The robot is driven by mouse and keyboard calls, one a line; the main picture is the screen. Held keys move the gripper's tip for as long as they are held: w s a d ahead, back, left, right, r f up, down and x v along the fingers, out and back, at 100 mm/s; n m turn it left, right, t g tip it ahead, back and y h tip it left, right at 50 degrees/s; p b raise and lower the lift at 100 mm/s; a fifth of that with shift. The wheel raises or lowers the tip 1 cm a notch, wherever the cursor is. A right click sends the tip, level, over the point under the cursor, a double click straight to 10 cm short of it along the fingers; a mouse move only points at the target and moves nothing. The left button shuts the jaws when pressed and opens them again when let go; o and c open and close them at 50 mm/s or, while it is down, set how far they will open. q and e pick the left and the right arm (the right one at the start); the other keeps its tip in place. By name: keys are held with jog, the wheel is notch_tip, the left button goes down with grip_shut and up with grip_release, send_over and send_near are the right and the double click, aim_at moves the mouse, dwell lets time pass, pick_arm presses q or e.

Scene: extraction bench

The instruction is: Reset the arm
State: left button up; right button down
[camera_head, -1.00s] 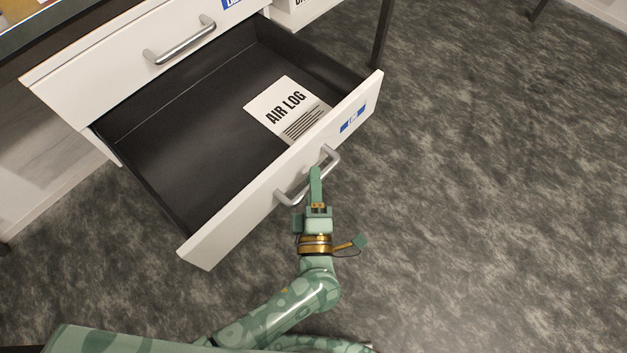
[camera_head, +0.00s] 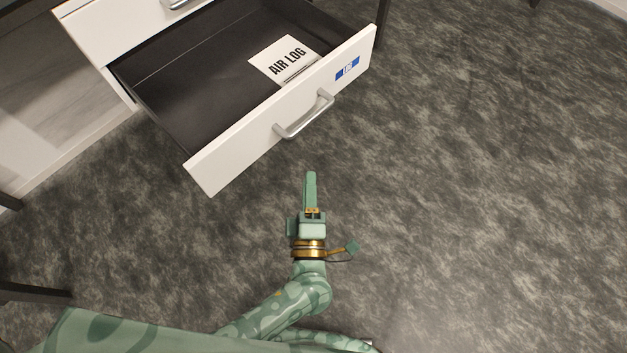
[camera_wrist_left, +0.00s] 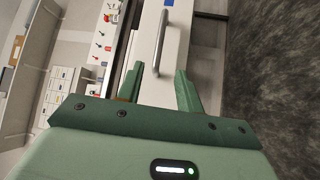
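My left gripper (camera_head: 310,186) points up the picture in the head view, over bare floor and clear of the drawer handle (camera_head: 304,115). In the left wrist view its two fingers (camera_wrist_left: 158,80) stand apart with nothing between the tips. It is open and empty. A white drawer front with a silver handle (camera_wrist_left: 160,42) shows ahead of the fingers there. My right gripper is in neither view.
The white-fronted drawer (camera_head: 235,157) stands open, with an "AIR LOG" paper (camera_head: 286,61) on its dark floor. Another white drawer front (camera_head: 130,28) is above it. Dark mottled floor (camera_head: 480,180) is clear at the right.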

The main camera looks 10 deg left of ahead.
pick_arm(q)
jog(key=shift+s+f, duration=0.15)
jog(key=shift+s, duration=0.35)
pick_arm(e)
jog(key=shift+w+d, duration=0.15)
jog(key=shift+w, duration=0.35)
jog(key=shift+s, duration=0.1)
